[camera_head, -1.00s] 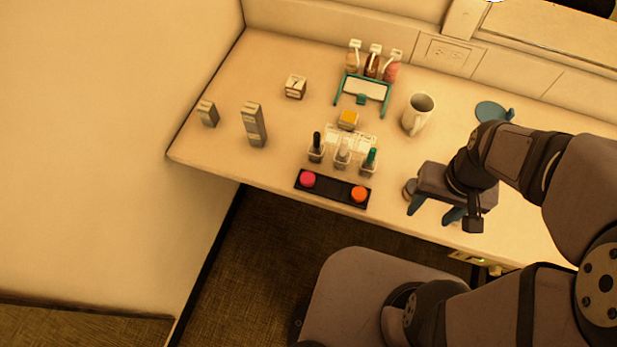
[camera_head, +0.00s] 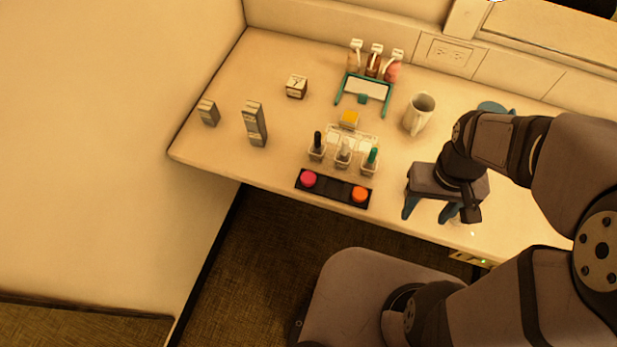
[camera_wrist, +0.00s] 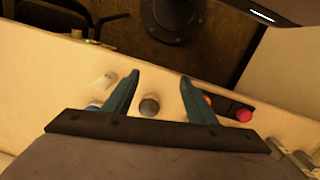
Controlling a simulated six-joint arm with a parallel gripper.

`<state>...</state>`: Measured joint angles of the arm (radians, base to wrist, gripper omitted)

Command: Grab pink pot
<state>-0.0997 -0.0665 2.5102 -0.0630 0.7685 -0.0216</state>
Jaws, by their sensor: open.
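The pink pot (camera_head: 308,179) sits at the left end of a black tray (camera_head: 334,189) near the table's front edge. It also shows in the wrist view (camera_wrist: 243,115), to the right of and outside my fingers. An orange pot (camera_head: 359,194) is at the tray's right end. My gripper (camera_head: 430,211) is open and empty, to the right of the tray and apart from it. In the wrist view my two blue fingers (camera_wrist: 160,78) are spread, with a grey round pot (camera_wrist: 149,106) seen between them; my gripper hides that pot in the head view.
Three bottles with dark, pale and green tops (camera_head: 343,152) stand just behind the tray. Grey boxes (camera_head: 255,124) are at left. Table left of the tray is clear.

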